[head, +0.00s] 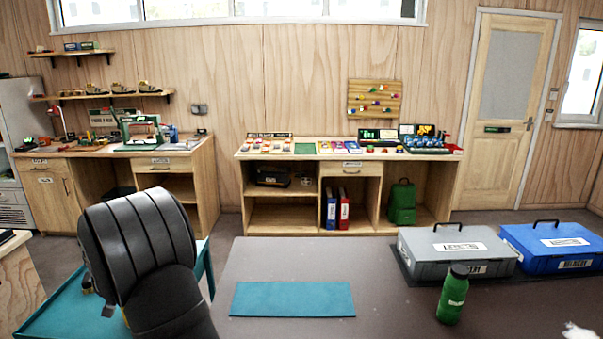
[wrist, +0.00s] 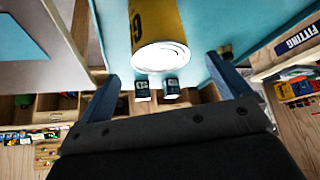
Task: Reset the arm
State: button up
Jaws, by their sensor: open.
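My gripper (wrist: 162,68) shows in the wrist view with its two blue-grey fingers spread wide. Nothing is held between them. A yellow cylinder (wrist: 152,22) with a white round end appears beyond the fingertips, against a teal surface (wrist: 108,22). Two small dark labelled items (wrist: 143,92) appear below it in the picture, between the fingers. I cannot tell how far these are from the fingers. In the head view my black arm rises at the lower left, over a teal-topped piece; the gripper is hidden there.
A grey table (head: 390,305) fills the front, with a teal mat (head: 292,299), a green bottle (head: 453,295), a grey case (head: 455,252) and a blue case (head: 556,247). The table has free room around the mat. Wooden benches (head: 346,156) line the back wall.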

jog(key=x, duration=0.9)
jog(key=r, duration=0.2)
jog(key=d+r, duration=0.1)
jog(key=r, duration=0.2)
jog(key=shift+r, duration=0.1)
jog(key=w+d+r, duration=0.2)
jog(key=d+r, duration=0.5)
jog(key=d, duration=0.4)
jog(key=w+d+f+m+h, duration=0.1)
jog(key=w+d+m, duration=0.1)
jog(key=d, duration=0.8)
jog(key=w+d+f+m+h, duration=0.1)
jog(key=w+d+m+h, duration=0.15)
jog(key=d, duration=0.75)
jog(key=s+d+m+h, duration=0.1)
jog(key=s+d+m, duration=0.3)
jog(key=d, duration=1.3)
jog(key=s+d+f+m+h, duration=0.1)
jog(key=s+d+m+h, duration=0.1)
jog(key=d, duration=1.5)
jog(key=shift+s+f+m+g, duration=0.2)
jog(key=shift+s+m+g, duration=0.2)
jog(key=shift+s+m, duration=0.65)
jog(key=shift+w+d+h, duration=0.1)
jog(key=shift+w+h, duration=0.05)
jog(key=shift+h, duration=0.1)
